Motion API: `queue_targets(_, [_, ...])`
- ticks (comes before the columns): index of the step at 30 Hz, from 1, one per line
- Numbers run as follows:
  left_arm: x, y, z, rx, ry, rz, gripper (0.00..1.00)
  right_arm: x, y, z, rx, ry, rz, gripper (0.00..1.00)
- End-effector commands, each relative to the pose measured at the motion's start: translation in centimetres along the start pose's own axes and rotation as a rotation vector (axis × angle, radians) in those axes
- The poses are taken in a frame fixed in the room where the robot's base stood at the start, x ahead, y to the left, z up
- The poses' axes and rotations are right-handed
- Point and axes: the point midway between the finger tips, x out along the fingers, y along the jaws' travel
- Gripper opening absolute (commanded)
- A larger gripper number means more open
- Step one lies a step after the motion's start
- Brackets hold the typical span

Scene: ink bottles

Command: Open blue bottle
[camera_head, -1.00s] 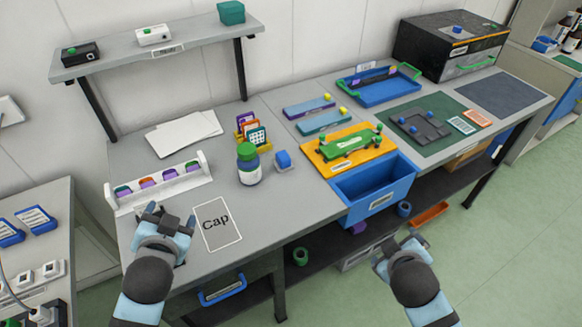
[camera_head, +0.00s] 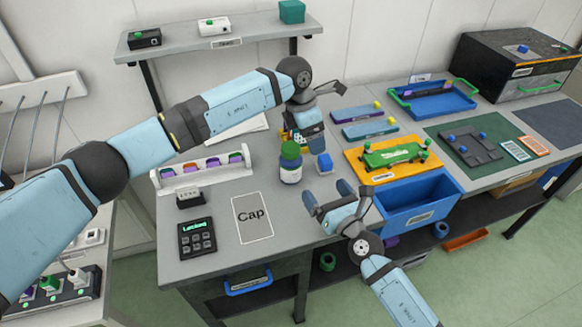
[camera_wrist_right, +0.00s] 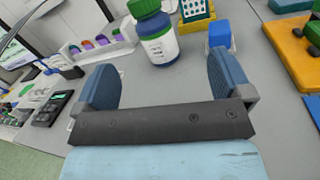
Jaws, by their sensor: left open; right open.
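The blue bottle (camera_head: 291,174) stands upright on the grey table with a white label and a green cap (camera_head: 290,149) on it. In the right wrist view the bottle (camera_wrist_right: 160,40) stands beyond the fingers, its cap (camera_wrist_right: 143,6) cut by the top edge. My right gripper (camera_head: 328,195) is open and empty, in front of the bottle and apart from it. My left gripper (camera_head: 307,128) is open, pointing down just behind and right of the bottle in the head view. Its fingers are partly hard to make out.
A small blue cube (camera_head: 324,163) sits right of the bottle. The card holder (camera_wrist_right: 196,12) is behind it. A rack of coloured pieces (camera_head: 205,170) and a keypad (camera_head: 197,238) are at the left.

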Motion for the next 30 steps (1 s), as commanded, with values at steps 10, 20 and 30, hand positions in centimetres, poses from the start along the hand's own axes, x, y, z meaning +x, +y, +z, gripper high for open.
queue_targets(10, [-3.4,4.1,-3.1,-0.015,0.238,0.129,0.77,2.4,0.8,-2.0,-0.164,0.078,0.067,0.97])
queue_targets(20, [-3.4,4.1,-3.1,-0.015,0.233,0.127,0.77,8.6,1.1,-2.4,-0.163,0.076,0.066,0.97])
queue_targets(30, [-3.4,4.0,-3.1,-0.015,0.232,0.126,0.77,13.7,1.4,-2.9,-0.162,0.076,0.065,0.97])
